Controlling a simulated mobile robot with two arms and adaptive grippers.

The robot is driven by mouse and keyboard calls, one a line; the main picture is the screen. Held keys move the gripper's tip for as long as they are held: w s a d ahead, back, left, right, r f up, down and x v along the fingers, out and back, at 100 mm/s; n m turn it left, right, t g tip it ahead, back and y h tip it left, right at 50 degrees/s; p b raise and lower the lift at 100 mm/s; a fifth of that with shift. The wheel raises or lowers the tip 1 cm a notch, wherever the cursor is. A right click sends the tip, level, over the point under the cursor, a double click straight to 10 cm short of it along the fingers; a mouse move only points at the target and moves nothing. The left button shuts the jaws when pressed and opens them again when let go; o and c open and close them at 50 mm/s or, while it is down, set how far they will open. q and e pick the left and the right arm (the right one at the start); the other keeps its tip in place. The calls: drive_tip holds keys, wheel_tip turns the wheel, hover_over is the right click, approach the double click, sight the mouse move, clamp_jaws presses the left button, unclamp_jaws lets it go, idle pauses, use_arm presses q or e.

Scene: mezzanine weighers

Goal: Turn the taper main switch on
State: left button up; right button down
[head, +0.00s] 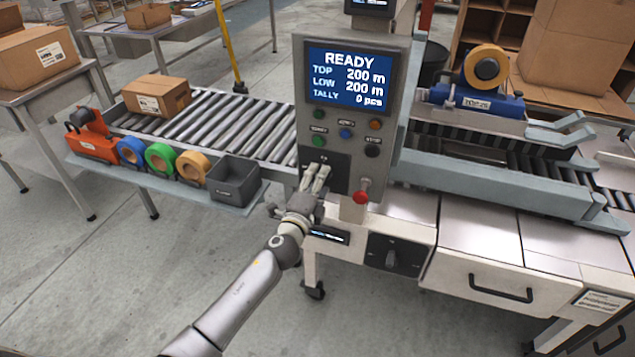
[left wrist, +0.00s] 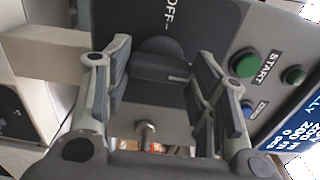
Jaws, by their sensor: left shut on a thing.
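The control panel (head: 383,140) stands upright at the middle, with a lit blue screen (head: 350,78) reading READY, TOP 200 m, LOW 200 m and TALLY 0 pcs. The main switch is a dark rotary knob (left wrist: 162,68) on a dark plate, low on the panel's left side. An OFF label (left wrist: 168,15) shows beside it in the left wrist view. My left gripper (head: 316,180) is at the panel, its fingers on both sides of the knob and shut on it. In the head view the fingers hide the knob. My right gripper is not in view.
A green START button (left wrist: 244,63) is close to the fingers. A red knob (head: 362,190) is right of the gripper. A grey bin (head: 235,180) and tape rolls (head: 160,158) sit on a left shelf. Another rotary switch (head: 391,258) is on the cabinet below.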

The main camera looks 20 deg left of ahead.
use_arm(q)
drive_tip(key=shift+f, duration=0.1)
drive_tip(key=o, duration=1)
drive_tip(key=shift+s, duration=0.1)
drive_tip(key=s, duration=1.2)
drive_tip(key=shift+a, duration=0.2)
